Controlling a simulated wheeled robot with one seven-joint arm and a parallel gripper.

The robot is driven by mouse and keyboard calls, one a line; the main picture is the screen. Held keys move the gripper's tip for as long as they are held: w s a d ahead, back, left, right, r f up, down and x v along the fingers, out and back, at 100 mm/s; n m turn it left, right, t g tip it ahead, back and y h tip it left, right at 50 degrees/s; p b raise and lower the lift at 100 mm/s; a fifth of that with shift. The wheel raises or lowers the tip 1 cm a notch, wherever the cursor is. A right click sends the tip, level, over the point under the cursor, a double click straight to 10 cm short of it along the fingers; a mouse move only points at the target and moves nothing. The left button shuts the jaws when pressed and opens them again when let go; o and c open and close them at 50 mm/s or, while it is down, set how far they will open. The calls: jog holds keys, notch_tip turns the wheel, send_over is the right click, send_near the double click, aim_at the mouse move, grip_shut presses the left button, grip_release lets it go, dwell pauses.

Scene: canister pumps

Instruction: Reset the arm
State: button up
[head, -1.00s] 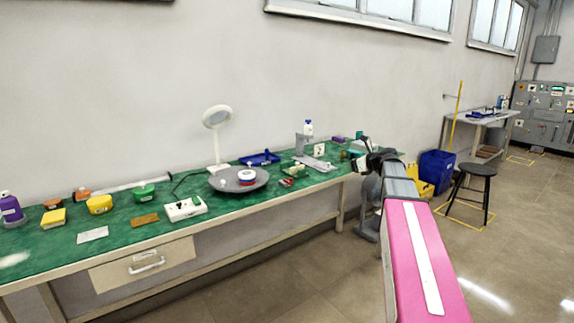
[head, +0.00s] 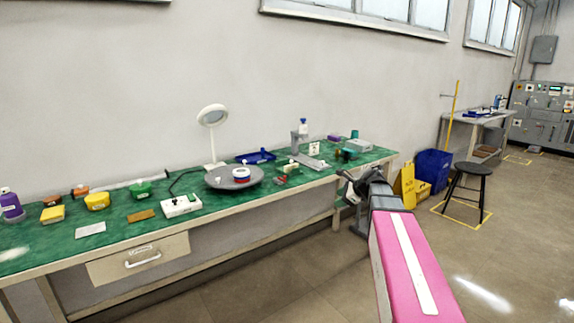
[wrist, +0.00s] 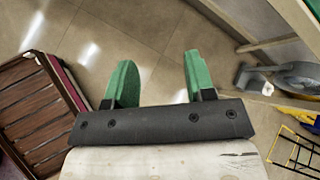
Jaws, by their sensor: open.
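My gripper (wrist: 157,82) shows in the wrist view with its two green fingers apart and nothing between them. Bare floor lies beyond the fingertips. In the head view my pink arm reaches from the lower right toward the right end of the green workbench (head: 120,225). The gripper end there is small and dark, in front of the bench's right edge, and its fingers cannot be made out.
The bench carries a grey turntable (head: 218,180), a white lamp (head: 211,116), several coloured containers and a white switch box (head: 181,206). Floor between is clear.

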jog(key=s+a+f+n+g+h, duration=0.3)
jog(key=s+f+n+g+h, duration=0.3)
jog(key=s+f+n, duration=1.3)
jog(key=s+f+h, duration=0.1)
jog(key=s+f, duration=0.1)
jog(key=s, duration=0.3)
jog(key=shift+a, duration=0.1)
